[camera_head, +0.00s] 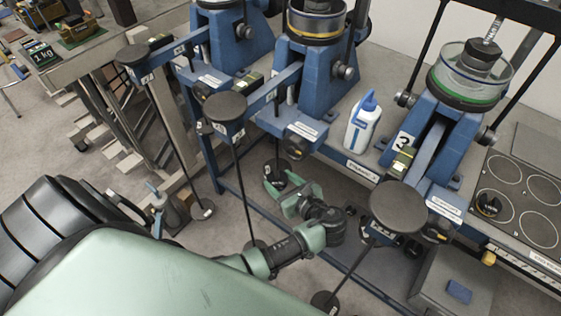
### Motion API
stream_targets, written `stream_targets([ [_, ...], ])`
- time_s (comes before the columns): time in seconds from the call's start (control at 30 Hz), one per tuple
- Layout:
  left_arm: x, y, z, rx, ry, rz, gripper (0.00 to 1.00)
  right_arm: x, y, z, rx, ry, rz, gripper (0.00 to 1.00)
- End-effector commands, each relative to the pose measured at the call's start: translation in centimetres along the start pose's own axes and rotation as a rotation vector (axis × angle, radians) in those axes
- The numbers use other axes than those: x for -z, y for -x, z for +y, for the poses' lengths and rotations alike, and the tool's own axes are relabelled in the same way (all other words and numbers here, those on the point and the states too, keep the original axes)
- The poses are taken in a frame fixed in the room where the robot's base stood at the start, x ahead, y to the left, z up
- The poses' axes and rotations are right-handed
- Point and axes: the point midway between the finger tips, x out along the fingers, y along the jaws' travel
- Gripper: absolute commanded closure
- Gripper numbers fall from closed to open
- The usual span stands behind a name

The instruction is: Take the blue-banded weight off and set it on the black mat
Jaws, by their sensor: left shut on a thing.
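My left gripper (278,184) is low in the middle of the camera_head view, beside the blue bench frame. Its green jaws are shut on a small dark weight (281,177), mostly hidden between them. I cannot make out a blue band on it. The black mat (520,197) lies on the bench at the right, marked with several white circles. A dark weight with a yellowish mark (488,204) stands in its lower left circle. My right gripper is not in view.
Blue lever frames stand along the bench, one marked 3 (438,135). A white bottle with a blue top (361,127) stands on the bench. A grey box (432,278) is below right.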

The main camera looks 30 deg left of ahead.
Motion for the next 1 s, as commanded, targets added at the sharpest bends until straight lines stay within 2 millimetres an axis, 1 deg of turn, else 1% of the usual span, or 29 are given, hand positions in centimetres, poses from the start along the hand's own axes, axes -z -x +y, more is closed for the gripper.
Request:
stream_targets([
  [0.03, 0.4, 1.0, 0.6, 0.002, 0.000, 0.001, 0.99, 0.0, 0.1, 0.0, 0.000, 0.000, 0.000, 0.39],
  [0.3, 2.2, 5.6, 3.7, 0.001, 0.001, 0.001, 0.99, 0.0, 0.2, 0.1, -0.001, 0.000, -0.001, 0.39],
  [0.5, 3.2, 8.1, 5.3, 0.001, 0.001, 0.000, 0.99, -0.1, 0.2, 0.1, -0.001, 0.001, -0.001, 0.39],
  [0.7, 3.7, 9.4, 6.2, 0.002, 0.003, -0.001, 0.99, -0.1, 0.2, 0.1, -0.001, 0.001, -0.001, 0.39],
  [1.0, 3.6, 9.8, 6.4, 0.001, 0.002, -0.002, 0.99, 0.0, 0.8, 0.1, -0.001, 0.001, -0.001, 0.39],
])
